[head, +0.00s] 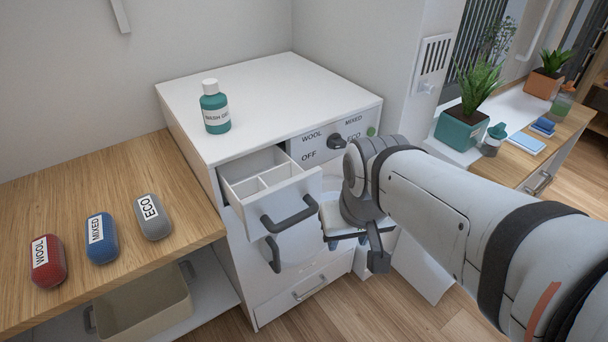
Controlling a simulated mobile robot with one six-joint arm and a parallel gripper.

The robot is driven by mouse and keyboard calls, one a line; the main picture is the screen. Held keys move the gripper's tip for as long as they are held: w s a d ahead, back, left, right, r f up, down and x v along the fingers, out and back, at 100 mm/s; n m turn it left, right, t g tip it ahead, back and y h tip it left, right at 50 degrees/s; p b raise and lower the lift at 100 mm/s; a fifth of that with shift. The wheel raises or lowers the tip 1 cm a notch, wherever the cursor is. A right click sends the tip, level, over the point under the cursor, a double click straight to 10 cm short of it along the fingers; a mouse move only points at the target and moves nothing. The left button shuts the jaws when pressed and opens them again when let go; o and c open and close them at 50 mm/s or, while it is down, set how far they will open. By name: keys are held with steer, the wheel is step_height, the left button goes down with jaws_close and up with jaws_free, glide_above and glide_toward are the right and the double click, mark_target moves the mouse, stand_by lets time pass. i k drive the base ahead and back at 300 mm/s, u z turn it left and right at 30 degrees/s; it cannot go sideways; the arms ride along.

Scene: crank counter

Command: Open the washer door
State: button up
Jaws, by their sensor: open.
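The white washer (190,118) stands against the wall, with its front facing right and toward me. Its door (300,246) shows only in part below the pulled-out detergent drawer (280,190). A dark handle (274,254) sits at the door's left side, just under the drawer's own dark handle (290,215). The door looks shut, though the drawer and my arm hide much of it. My gripper (355,244) is open in front of the washer, right of the door handle and apart from it. One dark finger shows clearly; the other is partly hidden.
The drawer juts out above the door. A dial (337,141) sits on the panel and a green bottle (215,107) on top. Red, blue and grey capsules (101,238) lie on the wooden counter (120,178) at left. A lower drawer (305,290) is shut. Floor (350,318) in front is clear.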

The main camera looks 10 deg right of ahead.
mark_target(298, 244)
steer(key=u, duration=0.7)
steer(key=k, duration=1.25)
steer(key=z, duration=0.85)
steer(key=i, duration=1)
steer(key=z, duration=0.1)
